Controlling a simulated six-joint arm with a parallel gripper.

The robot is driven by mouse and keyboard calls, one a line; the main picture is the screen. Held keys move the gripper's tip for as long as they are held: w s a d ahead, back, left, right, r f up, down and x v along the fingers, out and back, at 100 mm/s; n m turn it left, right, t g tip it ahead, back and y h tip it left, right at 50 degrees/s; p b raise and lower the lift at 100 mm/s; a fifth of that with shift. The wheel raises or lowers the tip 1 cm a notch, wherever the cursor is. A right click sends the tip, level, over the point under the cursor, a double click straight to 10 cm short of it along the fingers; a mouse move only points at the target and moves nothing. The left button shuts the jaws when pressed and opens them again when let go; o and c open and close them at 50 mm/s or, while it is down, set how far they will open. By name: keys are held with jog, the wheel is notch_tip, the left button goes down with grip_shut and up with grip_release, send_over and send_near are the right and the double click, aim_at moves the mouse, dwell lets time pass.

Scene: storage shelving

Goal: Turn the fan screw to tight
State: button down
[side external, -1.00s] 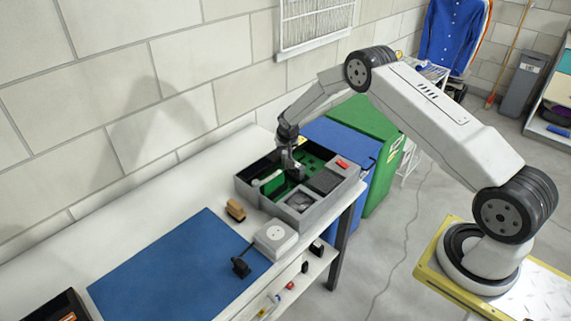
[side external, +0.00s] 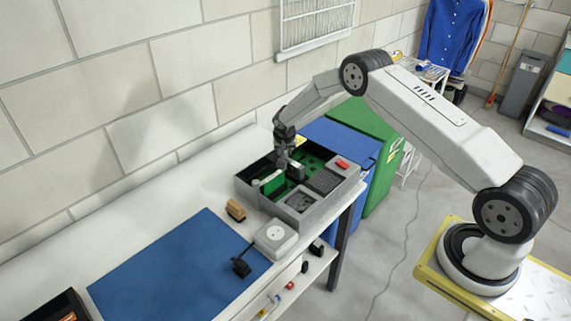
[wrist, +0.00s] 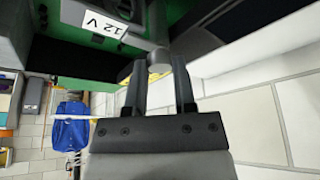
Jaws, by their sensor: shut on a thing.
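The grey case (side external: 322,206) stands on the bench with its top open and green boards (side external: 272,184) inside. My gripper (side external: 288,166) reaches down into the back of the case. In the wrist view, my gripper's fingers (wrist: 159,76) are shut on a small round grey screw head (wrist: 159,62). The screw's slot or marking cannot be made out. A square grey part with a dark round grille, seemingly the fan (side external: 300,202), sits in the front of the case.
A white box with a round dial (side external: 276,236) and a brown block (side external: 235,210) stand left of the case. A blue mat (side external: 170,275) covers the bench's front left. The wall is close behind. Blue and green bins stand right of the bench.

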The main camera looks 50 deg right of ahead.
jog(key=shift+c, duration=2.1)
grip_release()
jog(key=shift+r, duration=0.1)
jog(key=v, duration=0.7)
jog(key=shift+r, duration=0.3)
jog(key=shift+s+a, duration=0.15)
jog(key=shift+s, duration=0.05)
jog(key=s+a+r+n+y, duration=0.1)
jog(key=s+a+r+n, duration=0.1)
jog(key=s+a+r, duration=0.3)
jog(key=s+a+r+n+y, duration=0.1)
jog(key=s+a+r+n, duration=0.25)
jog(key=s, duration=0.45)
jog(key=s+a+r+n, duration=0.1)
jog(key=s+a+n, duration=0.1)
jog(key=s, duration=0.6)
jog(key=s+a+r+n+y, duration=0.1)
jog(key=s+a, duration=0.3)
jog(key=s, duration=0.4)
jog(key=shift+s+r+n+g, duration=0.3)
jog(key=shift+s+n, duration=0.05)
jog(key=shift+s, duration=0.05)
